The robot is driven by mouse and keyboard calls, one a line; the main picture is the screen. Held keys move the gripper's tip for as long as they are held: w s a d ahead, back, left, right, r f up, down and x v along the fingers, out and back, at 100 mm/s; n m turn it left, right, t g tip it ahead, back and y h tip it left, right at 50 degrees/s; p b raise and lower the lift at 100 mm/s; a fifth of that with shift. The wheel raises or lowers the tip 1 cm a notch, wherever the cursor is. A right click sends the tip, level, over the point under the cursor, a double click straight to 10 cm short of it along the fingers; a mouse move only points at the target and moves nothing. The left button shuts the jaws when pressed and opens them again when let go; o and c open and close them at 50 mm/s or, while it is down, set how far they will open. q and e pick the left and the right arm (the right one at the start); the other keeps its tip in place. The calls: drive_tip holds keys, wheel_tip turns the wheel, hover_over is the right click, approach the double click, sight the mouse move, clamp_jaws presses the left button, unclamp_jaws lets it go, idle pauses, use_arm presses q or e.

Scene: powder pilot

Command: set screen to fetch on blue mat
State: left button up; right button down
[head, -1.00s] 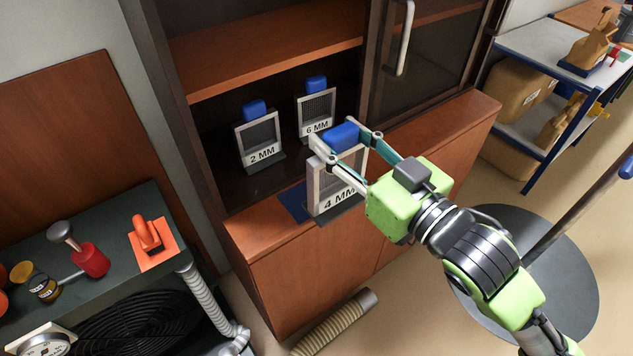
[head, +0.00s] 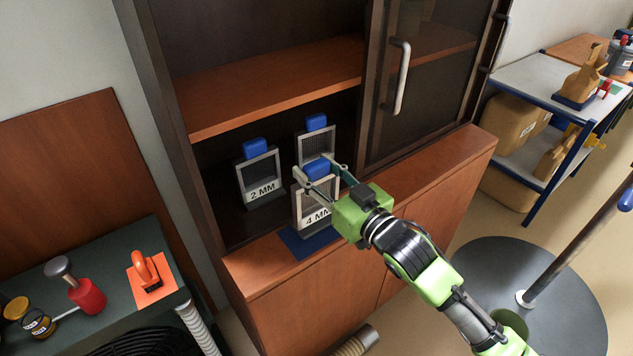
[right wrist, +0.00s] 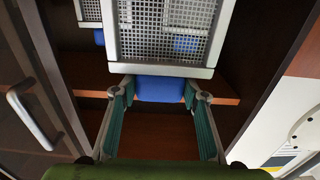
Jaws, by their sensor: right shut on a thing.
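The 4 MM screen (head: 313,198) is a grey-framed mesh panel with a blue handle. My right gripper (head: 316,169) is shut on this handle and holds the screen roughly upright, its label facing out. In the right wrist view the mesh (right wrist: 165,28) and blue handle (right wrist: 160,88) show between the fingers. The blue mat (head: 297,246) lies on the cabinet's ledge, partly hidden by the screen and gripper. The screen's lower edge is at or just above the mat's back part; I cannot tell if they touch. My left gripper is not in view.
The 2 MM screen (head: 260,178) stands in the cabinet at left. Another screen (head: 317,146) stands behind the held one, partly hidden. A glass door (head: 430,70) with a handle is at right. The ledge (head: 425,175) right of the mat is clear.

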drive_tip(key=shift+w+f, duration=0.1)
drive_tip(key=shift+f, duration=1.65)
drive_tip(key=c, duration=1.2)
unclamp_jaws()
drive_tip(key=shift+f, duration=0.1)
drive_tip(key=shift+c, duration=0.2)
approach(320, 186)
drive_tip(key=shift+s+d+b, duration=0.25)
drive_tip(key=shift+s+b, duration=0.1)
drive_tip(key=shift+b, duration=0.1)
